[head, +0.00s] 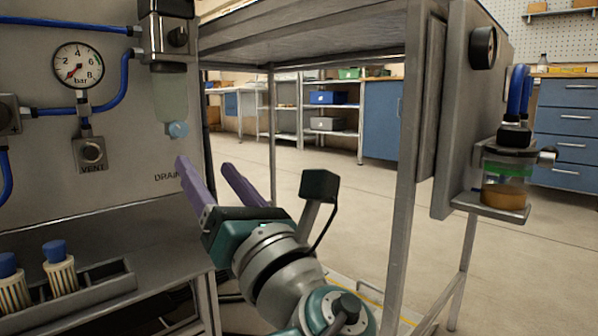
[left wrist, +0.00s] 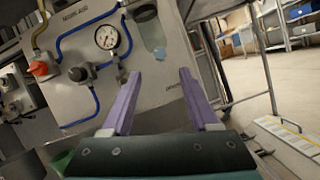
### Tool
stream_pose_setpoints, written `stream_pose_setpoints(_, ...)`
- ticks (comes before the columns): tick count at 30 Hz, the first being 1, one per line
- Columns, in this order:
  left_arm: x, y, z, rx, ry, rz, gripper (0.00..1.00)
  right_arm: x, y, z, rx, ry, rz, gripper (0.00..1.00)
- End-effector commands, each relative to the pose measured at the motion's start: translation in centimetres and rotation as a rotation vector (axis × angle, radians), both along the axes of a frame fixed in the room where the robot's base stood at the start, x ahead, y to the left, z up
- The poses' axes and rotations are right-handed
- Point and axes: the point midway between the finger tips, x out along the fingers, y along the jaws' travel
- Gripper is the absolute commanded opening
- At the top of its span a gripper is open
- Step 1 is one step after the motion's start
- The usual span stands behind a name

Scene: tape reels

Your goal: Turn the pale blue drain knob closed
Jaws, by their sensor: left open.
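The pale blue drain knob (head: 177,130) sits at the bottom of a translucent bowl (head: 169,97) on the grey panel. It also shows in the left wrist view (left wrist: 159,54), between and beyond the fingertips. My left gripper (head: 205,164) has two purple fingers, spread apart with nothing between them. In the head view its tips are just below and to the right of the knob, apart from it. In the left wrist view the open fingers (left wrist: 159,75) point up toward the bowl and knob. The knob's exact turn angle is too small to tell. My right gripper is not in view.
A pressure gauge (head: 78,65), blue hoses and a vent knob (head: 92,152) are left of the bowl. A tray (head: 110,283) with blue-capped cartridges is below left. A metal frame post (head: 405,170) stands right of my arm. The panel's right edge is close by.

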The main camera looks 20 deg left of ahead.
Motion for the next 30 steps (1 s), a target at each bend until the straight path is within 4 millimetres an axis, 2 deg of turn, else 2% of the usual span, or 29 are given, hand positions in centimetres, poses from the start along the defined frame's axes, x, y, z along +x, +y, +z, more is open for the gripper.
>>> stream_pose_setpoints(16, 3.8, 7.1, 3.1, 0.003, -0.003, 0.004, 0.61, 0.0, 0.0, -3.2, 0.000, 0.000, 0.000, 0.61)
stream_pose_setpoints(21, 4.3, 7.9, 3.6, 0.001, -0.002, 0.002, 0.61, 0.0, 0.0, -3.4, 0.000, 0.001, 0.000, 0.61)
stream_pose_setpoints(28, 4.3, 8.0, 3.7, 0.002, 0.000, 0.002, 0.61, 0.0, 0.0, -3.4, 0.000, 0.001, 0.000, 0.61)
stream_pose_setpoints(30, 4.3, 8.0, 3.7, 0.001, -0.001, 0.002, 0.54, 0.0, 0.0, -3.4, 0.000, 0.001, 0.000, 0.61)
